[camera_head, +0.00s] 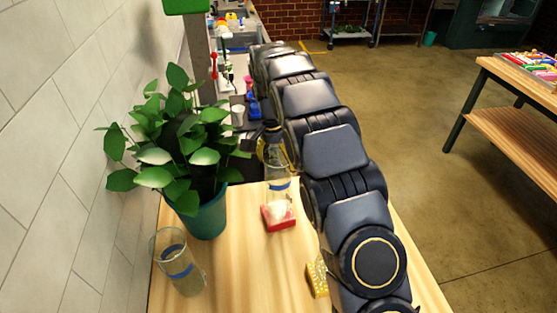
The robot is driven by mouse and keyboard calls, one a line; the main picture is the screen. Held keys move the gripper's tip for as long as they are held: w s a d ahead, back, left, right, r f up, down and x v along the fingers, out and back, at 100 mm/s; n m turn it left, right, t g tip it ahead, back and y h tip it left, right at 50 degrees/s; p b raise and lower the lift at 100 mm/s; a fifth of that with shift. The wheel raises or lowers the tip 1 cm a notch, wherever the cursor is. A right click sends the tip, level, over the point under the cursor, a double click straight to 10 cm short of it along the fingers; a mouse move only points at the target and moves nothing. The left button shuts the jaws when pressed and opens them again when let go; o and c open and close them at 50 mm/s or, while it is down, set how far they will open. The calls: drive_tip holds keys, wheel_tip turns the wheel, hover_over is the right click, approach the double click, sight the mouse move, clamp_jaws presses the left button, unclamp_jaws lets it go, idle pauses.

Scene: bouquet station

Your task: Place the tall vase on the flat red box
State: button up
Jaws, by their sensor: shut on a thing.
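The tall vase (278,184) is clear glass with a blue band and stands upright in the middle of the view. My gripper (275,150), dark with yellow parts, is shut on its upper part from above. The flat red box (279,224) lies on the wooden table, and the vase's base overlaps its top in the picture. I cannot tell whether the base touches the box or hangs just above it. The fingertips are partly hidden by the arm and the glass.
A second, wider glass vase (180,266) with a blue band stands at front left. A leafy plant in a teal pot (204,216) stands beside the wall. A small yellow block (317,278) lies by my arm. Bare tabletop (245,265) lies in front of the red box.

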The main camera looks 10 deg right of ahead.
drive_tip(key=o, duration=1.1)
wheel_tip(320, 180, up, 8)
drive_tip(key=w, duration=0.1)
drive_tip(key=shift+a+f, duration=0.2)
drive_tip(key=shift+a, duration=0.2)
drive_tip(key=s+d+r+n, duration=0.1)
drive_tip(key=s+r+n, duration=0.15)
drive_tip(key=s, duration=0.65)
drive_tip(key=s+d+r+n, duration=0.1)
drive_tip(key=s+r, duration=0.3)
drive_tip(key=s, duration=0.4)
drive_tip(key=s+f+n, duration=0.2)
drive_tip(key=s, duration=0.8)
drive_tip(key=s+a+f+n+y, duration=0.1)
drive_tip(key=s+f+n, duration=0.1)
drive_tip(key=s, duration=0.9)
drive_tip(key=shift+n, duration=0.75)
drive_tip(key=shift+s+a+f, duration=0.1)
